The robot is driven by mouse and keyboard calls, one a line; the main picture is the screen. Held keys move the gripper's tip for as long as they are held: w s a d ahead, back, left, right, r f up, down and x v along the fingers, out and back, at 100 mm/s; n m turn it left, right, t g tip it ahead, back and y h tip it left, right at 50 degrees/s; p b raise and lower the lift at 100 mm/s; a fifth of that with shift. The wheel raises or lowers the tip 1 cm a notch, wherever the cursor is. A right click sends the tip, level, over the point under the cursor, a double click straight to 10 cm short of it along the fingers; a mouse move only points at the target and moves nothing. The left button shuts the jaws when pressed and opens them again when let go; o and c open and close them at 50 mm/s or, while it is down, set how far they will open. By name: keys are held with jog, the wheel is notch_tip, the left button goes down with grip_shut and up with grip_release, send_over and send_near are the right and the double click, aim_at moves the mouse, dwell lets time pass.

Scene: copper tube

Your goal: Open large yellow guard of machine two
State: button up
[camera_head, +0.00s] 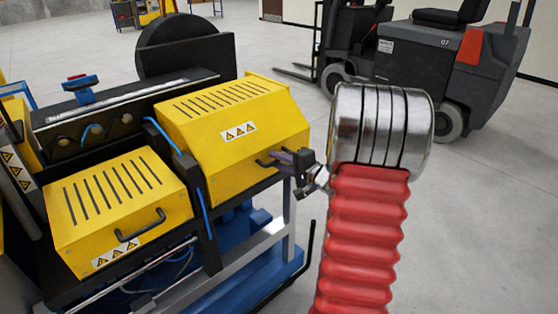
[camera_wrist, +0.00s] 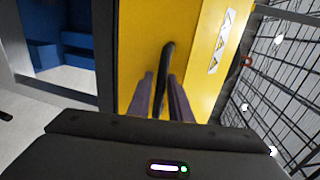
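The large yellow guard (camera_head: 235,115), with slots on top and warning labels on its sloped front, is down on the machine. Its black handle (camera_head: 268,163) is at the guard's lower right front. My gripper (camera_head: 288,157) is at this handle. In the wrist view, the handle (camera_wrist: 168,58) runs between my two dark purple fingers (camera_wrist: 161,85), against the yellow guard face (camera_wrist: 202,45). The fingers stand close on both sides of the handle; I cannot tell whether they press on it.
A smaller yellow guard (camera_head: 118,200) with its own handle is closed at left. Blue hoses (camera_head: 205,212) run beside it. A forklift (camera_head: 440,60) stands behind at right. My red-sleeved arm crosses the right. Open floor (camera_head: 490,220) lies right of it.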

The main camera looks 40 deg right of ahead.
jog(key=shift+w, duration=0.15)
grip_shut()
jog(key=shift+f, duration=0.1)
dwell(0.3)
jog(key=shift+d, duration=0.2)
